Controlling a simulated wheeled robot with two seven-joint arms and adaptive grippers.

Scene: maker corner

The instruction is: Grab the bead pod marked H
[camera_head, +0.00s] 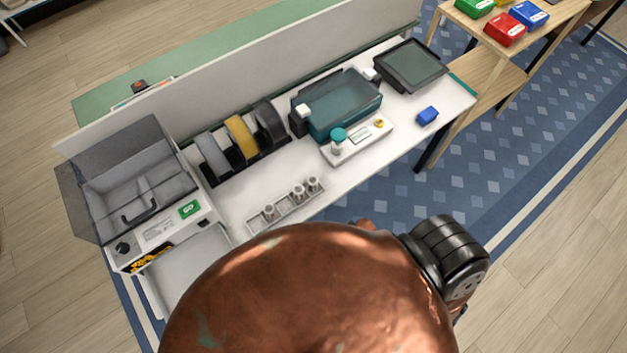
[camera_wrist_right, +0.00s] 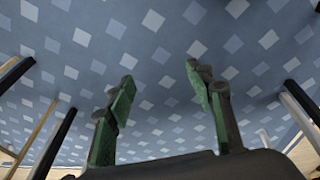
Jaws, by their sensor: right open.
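Several small grey-white pods sit in a long, narrow rack (camera_head: 286,206) on the white table in the head view. One pod (camera_head: 313,185) stands at the rack's right end and another pod (camera_head: 269,211) nearer its left end. Their markings are too small to read, so I cannot tell which is H. My right gripper (camera_wrist_right: 160,64) shows in the right wrist view, open and empty, with patterned blue carpet beyond its fingers. No pod shows in that view. My left gripper is in neither view.
On the white table (camera_head: 460,97) are a teal-lidded jar (camera_head: 338,138) on a white scale-like device, a teal machine (camera_head: 345,105), spools (camera_head: 240,138), a tablet (camera_head: 411,65), a blue box (camera_head: 427,116) and an open grey case (camera_head: 140,185). My own copper-coloured body hides the front centre.

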